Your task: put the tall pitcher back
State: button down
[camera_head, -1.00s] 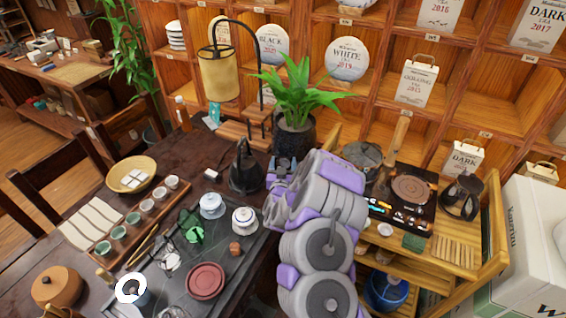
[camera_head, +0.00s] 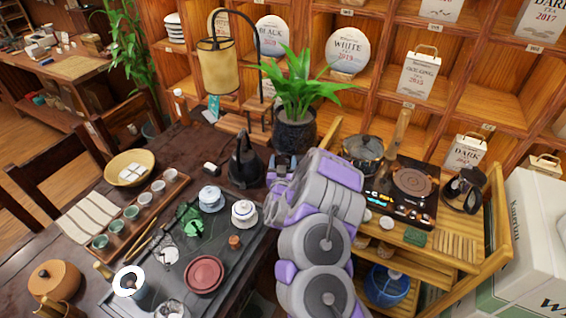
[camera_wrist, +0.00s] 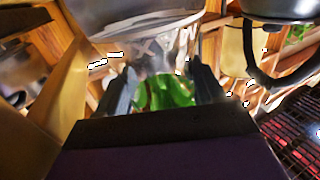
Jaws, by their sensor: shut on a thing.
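My gripper (camera_wrist: 162,90) shows in the wrist view with its two dark fingers on either side of a clear, glassy thing, and it is shut on it. This looks like the glass pitcher (camera_wrist: 150,38); its shiny grey-clear body fills the top middle of the view. Green shows through or behind the glass between the fingers. The pitcher's full outline is cut off. In the head view my grey and purple arm covers the space around the gripper, and I cannot make out the pitcher there.
A black kettle (camera_head: 244,163) and a potted plant (camera_head: 295,132) stand left of my arm. A lidded pot (camera_head: 362,152), a hot plate (camera_head: 412,183) and a coffee pot (camera_head: 463,190) are on the wooden cart at right. The tea tray (camera_head: 245,262) holds several cups and a red dish (camera_head: 204,272).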

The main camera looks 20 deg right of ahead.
jog(key=shift+f, duration=0.35)
jog(key=shift+c, duration=0.2)
grip_release()
